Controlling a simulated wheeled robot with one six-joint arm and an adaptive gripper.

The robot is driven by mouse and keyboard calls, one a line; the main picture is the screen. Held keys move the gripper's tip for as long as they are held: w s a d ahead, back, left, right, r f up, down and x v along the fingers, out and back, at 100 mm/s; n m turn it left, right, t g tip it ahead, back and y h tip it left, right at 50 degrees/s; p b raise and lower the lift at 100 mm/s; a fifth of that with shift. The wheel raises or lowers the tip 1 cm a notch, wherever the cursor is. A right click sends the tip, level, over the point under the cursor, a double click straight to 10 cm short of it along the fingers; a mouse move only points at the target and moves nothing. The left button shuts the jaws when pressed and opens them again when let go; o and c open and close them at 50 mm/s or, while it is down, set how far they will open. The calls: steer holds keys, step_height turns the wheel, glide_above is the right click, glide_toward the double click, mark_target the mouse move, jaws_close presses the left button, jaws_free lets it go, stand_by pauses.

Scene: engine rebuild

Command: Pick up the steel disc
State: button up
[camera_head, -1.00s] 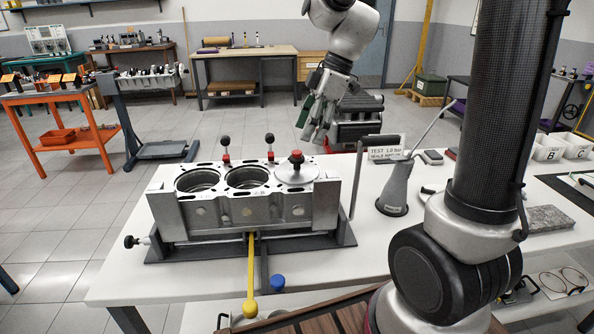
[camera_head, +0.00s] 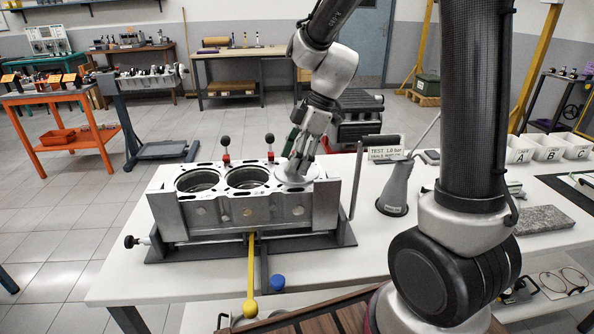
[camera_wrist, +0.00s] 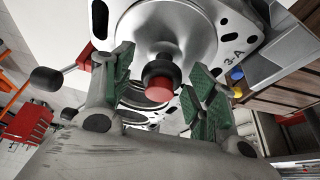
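The steel disc (camera_head: 293,186) lies over the right-hand bore of the engine block (camera_head: 248,209); my gripper hides part of it in the head view. In the wrist view the silver disc (camera_wrist: 190,35) carries a black-and-red knob (camera_wrist: 159,82) at its centre. My gripper (camera_head: 300,168) is just above the disc, pointing down. Its green-padded fingers are spread with the knob between them in the wrist view. A gap shows on each side of the knob, so it is not gripped. Whether the fingertips touch the disc cannot be told.
Two red-and-black clamp handles (camera_head: 226,150) stand along the block's back edge. A grey oil can (camera_head: 395,190) and a test sign (camera_head: 383,147) stand to the right. A yellow lever (camera_head: 251,275) sticks out in front. The left bores are open.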

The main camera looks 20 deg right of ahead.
jaws_close()
steer(key=shift+r, duration=0.1)
